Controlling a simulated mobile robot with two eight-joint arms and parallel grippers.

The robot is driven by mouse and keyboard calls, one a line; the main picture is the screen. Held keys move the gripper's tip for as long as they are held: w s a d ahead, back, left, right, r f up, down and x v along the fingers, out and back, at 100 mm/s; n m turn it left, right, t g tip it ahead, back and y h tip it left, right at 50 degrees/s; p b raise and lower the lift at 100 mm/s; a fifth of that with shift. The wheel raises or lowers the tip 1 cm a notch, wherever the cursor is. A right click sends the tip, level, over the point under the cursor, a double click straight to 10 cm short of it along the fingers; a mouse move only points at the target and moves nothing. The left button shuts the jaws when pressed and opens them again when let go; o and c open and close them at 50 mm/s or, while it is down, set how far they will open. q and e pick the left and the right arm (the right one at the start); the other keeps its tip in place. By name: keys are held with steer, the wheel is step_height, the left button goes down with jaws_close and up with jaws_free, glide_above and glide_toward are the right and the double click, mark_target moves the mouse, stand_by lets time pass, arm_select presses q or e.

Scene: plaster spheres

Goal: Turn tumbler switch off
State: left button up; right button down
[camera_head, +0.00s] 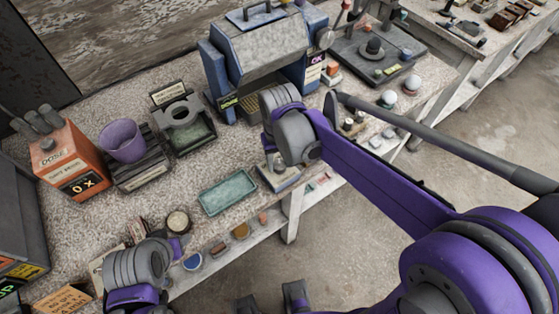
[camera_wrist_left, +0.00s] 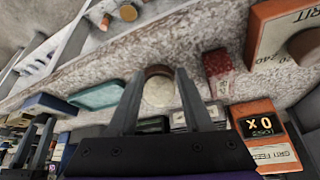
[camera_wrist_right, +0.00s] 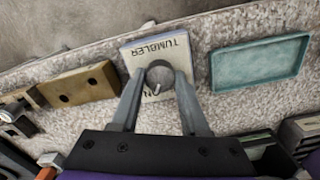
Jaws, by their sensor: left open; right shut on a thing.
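The tumbler switch is a pale plate (camera_wrist_right: 130,55) marked "TUMBLER", with a round grey knob (camera_wrist_right: 159,76) in the right wrist view. A small white mark on the knob's lower side points toward partly covered lettering that looks like "ON". My right gripper (camera_wrist_right: 160,78) is shut on the knob, one finger on each side. In the head view the plate (camera_head: 284,183) lies at the table's front edge, partly hidden by my right gripper (camera_head: 274,160). My left gripper (camera_wrist_left: 156,75) is open and empty, its fingers in front of a round pale-topped tin (camera_wrist_left: 158,92).
A teal tray (camera_head: 228,192) lies left of the switch; a wooden block with holes (camera_wrist_right: 75,87) is on its other side. An orange dose box (camera_head: 70,160), purple cup (camera_head: 122,140) and blue machine (camera_head: 265,50) stand farther back. Speckled tabletop between them is partly clear.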

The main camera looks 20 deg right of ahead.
mark_target(280, 164)
arm_select(q)
steer(key=shift+f, duration=0.25)
arm_select(e)
steer(key=n, duration=0.6)
steer(key=shift+n, duration=0.4)
arm_select(q)
steer(key=shift+s+f+b, duration=0.1)
steer(key=shift+b, duration=0.2)
arm_select(e)
steer(key=n, duration=0.5)
steer(key=shift+n, duration=0.4)
steer(key=shift+c, duration=1.9)
jaws_free()
steer(key=shift+r, duration=0.1)
arm_select(q)
steer(key=shift+r+p, duration=0.45)
steer(key=shift+r, duration=0.05)
arm_select(e)
step_height(280, 164, up, 11)
